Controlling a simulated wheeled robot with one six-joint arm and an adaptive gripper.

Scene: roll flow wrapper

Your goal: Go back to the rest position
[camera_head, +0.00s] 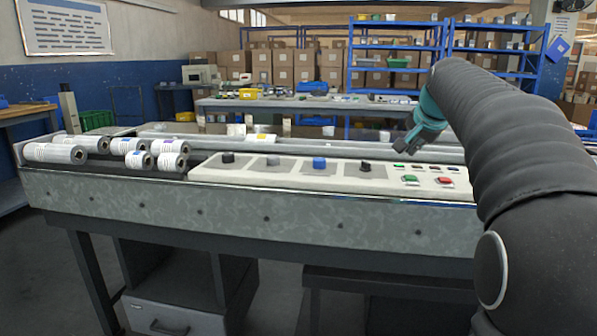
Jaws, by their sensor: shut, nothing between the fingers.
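My gripper (405,143) is at the end of my dark arm, which reaches in from the right side. It is shut and holds nothing. It hangs above the right part of the flow wrapper's control panel (215,173), over the small buttons. It looks apart from the panel, though the exact height is hard to judge. The panel carries a row of dark knobs, one blue knob (319,163), a green button (410,180) and a red button (445,181).
Several white film rolls (55,153) lie on the left of the machine (250,215). Behind it stands a table (300,104) with small items. Blue shelves (443,45) and stacked cardboard boxes (283,68) are farther back. The air above the machine's left and middle is free.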

